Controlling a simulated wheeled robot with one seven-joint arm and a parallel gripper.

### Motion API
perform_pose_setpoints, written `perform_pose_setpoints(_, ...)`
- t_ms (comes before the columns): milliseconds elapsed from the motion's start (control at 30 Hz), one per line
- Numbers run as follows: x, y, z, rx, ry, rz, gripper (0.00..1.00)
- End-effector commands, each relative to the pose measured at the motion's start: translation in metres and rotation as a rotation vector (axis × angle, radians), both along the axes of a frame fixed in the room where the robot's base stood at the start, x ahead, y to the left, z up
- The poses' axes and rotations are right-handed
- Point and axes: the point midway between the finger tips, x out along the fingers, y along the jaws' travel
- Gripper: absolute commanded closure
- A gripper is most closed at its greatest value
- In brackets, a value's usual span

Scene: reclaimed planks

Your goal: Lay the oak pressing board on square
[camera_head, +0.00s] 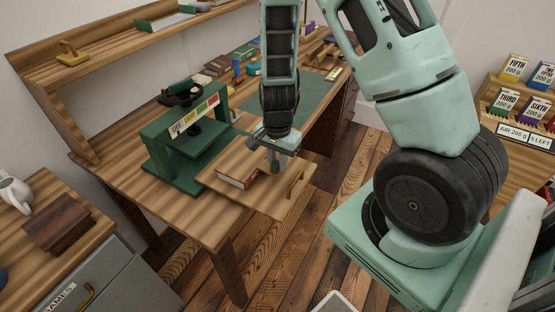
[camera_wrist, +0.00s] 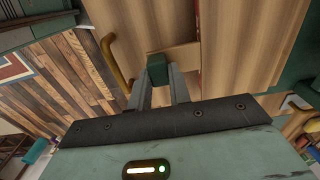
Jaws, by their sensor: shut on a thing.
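My gripper (camera_head: 273,163) is shut on a small dark green block (camera_wrist: 157,67). In the wrist view the block meets a pale wooden piece (camera_wrist: 183,55), which looks like the oak pressing board held by its green grip; its full outline is hard to separate from the wood below. In the head view this is above a wooden leaf with a brass handle (camera_head: 295,184), at the front of the bench. A red-edged book (camera_head: 237,175) lies on the leaf, left of my gripper. I cannot tell whether the board touches it.
A green press (camera_head: 182,137) with a coloured gauge strip stands on the bench left of my gripper. A green mat (camera_head: 300,100) and small items lie behind. A shelf (camera_head: 120,40) runs along the wall. Plank floor is open on the right of the leaf.

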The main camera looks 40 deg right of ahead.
Motion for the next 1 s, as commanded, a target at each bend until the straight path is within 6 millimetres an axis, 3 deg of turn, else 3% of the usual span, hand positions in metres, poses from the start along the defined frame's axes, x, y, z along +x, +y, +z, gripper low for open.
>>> perform_pose_setpoints(633, 0.0001, -0.0001, -0.0051, 0.000, 0.000, 0.000, 1.00)
perform_pose_setpoints(667, 0.0001, -0.0001, -0.0050, 0.000, 0.000, 0.000, 0.78)
perform_pose_setpoints(733, 0.0001, -0.0001, -0.0045, 0.000, 0.000, 0.000, 0.58)
perform_pose_setpoints(1000, 0.0000, 0.0000, -0.0043, 0.000, 0.000, 0.000, 0.55)
